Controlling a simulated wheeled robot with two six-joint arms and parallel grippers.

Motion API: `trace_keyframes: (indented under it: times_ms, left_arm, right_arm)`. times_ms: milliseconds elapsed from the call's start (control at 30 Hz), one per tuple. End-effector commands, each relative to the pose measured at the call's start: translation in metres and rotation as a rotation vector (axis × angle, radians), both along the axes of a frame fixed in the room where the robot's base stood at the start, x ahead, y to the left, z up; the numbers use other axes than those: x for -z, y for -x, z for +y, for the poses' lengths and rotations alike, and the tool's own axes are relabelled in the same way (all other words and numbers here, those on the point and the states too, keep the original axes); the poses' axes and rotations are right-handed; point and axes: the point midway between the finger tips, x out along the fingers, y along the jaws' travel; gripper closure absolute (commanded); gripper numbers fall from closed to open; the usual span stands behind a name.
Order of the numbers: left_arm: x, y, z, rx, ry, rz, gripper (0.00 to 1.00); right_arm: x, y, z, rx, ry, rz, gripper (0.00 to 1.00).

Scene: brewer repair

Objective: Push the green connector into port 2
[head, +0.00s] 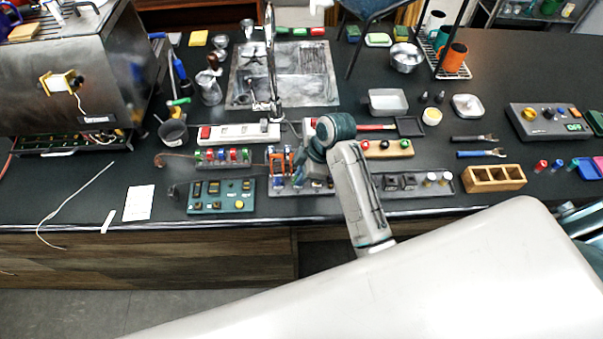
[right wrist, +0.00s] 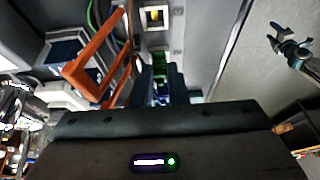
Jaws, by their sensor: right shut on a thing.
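My right gripper (right wrist: 163,78) is shut on the green connector (right wrist: 159,60), which shows as a small green block between the fingers in the right wrist view. In the head view my right gripper (head: 312,175) is low over the grey port panel (head: 318,191), and its wrist hides the connector. A pale square socket with a yellow centre (right wrist: 154,15) lies beyond the connector in the right wrist view. I cannot read any port number or see whether the connector touches a port. What looks like my left gripper (right wrist: 292,45) is at the upper right there; its opening is unclear.
Orange upright frames (right wrist: 95,62) stand close beside my right fingers; they also show in the head view (head: 279,160). A teal panel (head: 221,196) is to the left, a wooden block (head: 494,178) to the right. The counter's front edge is near.

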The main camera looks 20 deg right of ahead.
Motion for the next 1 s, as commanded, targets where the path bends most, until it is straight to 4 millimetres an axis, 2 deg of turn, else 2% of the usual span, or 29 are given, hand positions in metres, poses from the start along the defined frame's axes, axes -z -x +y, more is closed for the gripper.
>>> trace_keyframes:
  times_ms: [167,200,300,833,1000]
  left_arm:
    - [0.000,0.000,0.000,0.000,0.000,0.000,0.45]
    - [0.000,0.000,0.000,0.000,0.000,0.000,0.45]
    - [0.000,0.000,0.000,0.000,0.000,0.000,0.45]
    - [0.000,0.000,0.000,0.000,0.000,0.000,0.45]
    - [0.000,-0.003,0.000,0.000,0.000,-0.004,0.45]
  right_arm:
    - [0.000,0.000,0.000,0.000,-0.001,-0.001,1.00]
    - [0.000,0.000,0.000,0.000,-0.001,-0.001,0.79]
    - [0.000,0.000,0.000,0.000,-0.001,-0.001,0.61]
    - [-0.001,-0.001,0.000,0.001,0.001,-0.003,0.61]
    - [-0.015,-0.011,-0.002,0.006,0.001,-0.006,0.61]
